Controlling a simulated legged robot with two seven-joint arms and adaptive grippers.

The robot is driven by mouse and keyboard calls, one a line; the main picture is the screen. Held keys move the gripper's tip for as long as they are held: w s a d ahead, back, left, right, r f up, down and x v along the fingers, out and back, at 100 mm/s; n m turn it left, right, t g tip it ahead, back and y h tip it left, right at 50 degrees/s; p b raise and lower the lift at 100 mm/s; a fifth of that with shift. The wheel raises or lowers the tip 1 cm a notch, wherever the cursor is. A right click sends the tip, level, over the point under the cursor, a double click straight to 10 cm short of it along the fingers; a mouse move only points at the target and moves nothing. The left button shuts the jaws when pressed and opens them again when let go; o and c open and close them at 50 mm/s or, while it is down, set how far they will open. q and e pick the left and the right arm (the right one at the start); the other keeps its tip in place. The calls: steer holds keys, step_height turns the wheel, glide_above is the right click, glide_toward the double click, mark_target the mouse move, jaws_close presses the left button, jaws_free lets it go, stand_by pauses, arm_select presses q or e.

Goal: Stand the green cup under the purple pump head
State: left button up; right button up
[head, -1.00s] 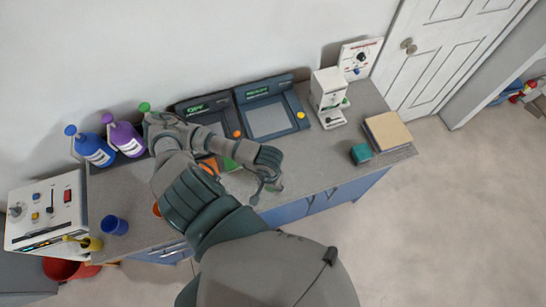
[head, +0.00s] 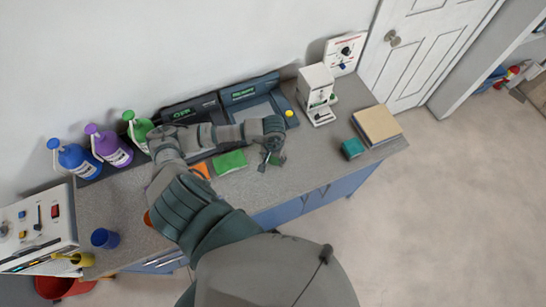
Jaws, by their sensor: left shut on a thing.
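My left gripper (head: 267,160) is over the counter right of the green pad, with its fingers pointing down. It is shut on a small dark green thing, which looks like the green cup (head: 278,158); the fingers hide much of it, so its tilt is unclear. The purple bottle (head: 112,150) with its purple pump head (head: 91,129) stands at the back left against the wall, between a blue bottle (head: 77,160) and a green bottle (head: 139,131). The gripper is well to the right of it. My right gripper is not in view.
A blue cup (head: 104,238) and a yellow cup (head: 81,259) stand front left near the white control box (head: 38,232). A green pad (head: 230,161) lies mid-counter. A white dispenser (head: 317,95), teal block (head: 352,148) and tan-topped stack (head: 377,125) are right. My arm crosses the middle.

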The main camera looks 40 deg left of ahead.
arm_select(q)
steer(key=shift+f, duration=0.25)
steer(key=o, duration=1.2)
